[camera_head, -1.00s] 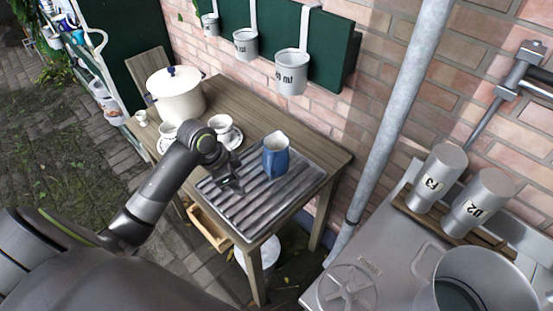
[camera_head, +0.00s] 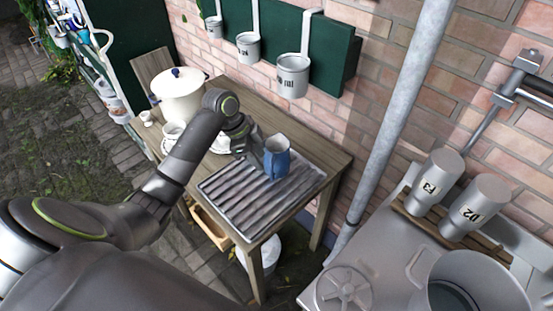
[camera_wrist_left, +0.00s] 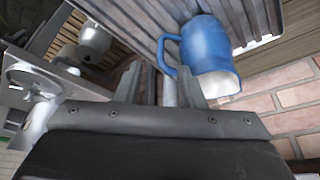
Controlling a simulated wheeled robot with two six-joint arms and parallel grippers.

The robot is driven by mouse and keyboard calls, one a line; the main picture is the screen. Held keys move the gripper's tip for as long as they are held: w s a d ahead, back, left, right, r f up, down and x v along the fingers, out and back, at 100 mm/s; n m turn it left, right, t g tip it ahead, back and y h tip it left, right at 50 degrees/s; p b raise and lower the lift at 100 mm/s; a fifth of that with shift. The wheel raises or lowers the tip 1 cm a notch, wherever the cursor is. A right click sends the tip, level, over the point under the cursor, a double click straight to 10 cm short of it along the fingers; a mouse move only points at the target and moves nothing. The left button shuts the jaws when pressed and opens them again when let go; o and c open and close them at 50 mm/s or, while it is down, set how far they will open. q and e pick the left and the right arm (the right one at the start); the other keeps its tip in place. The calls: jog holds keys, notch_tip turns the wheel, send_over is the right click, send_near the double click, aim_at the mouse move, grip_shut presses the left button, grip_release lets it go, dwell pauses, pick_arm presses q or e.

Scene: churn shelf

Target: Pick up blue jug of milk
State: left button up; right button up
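The blue jug (camera_head: 277,160) stands upright on the ribbed grey tray (camera_head: 240,205) at the right part of the wooden table. In the left wrist view the jug (camera_wrist_left: 207,52) shows large, with its handle on the left, toward the fingers. My left gripper (camera_head: 256,152) is just left of the jug in the head view, partly hidden behind my own wrist. In the left wrist view its fingers (camera_wrist_left: 160,84) are apart with a gap between them, near the handle. Whether they touch the jug I cannot tell. My right gripper is not in view.
A white lidded pot (camera_head: 178,95) and white cups (camera_head: 172,130) stand left of the tray. A grey pipe (camera_head: 398,110) rises right of the table. Metal churn equipment (camera_head: 470,280) stands at lower right.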

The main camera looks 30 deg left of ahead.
aim_at(276, 162)
pick_arm(q)
jog(key=shift+p+x, duration=1)
jog(key=shift+x, duration=3.05)
jog(key=shift+w, duration=0.1)
grip_shut()
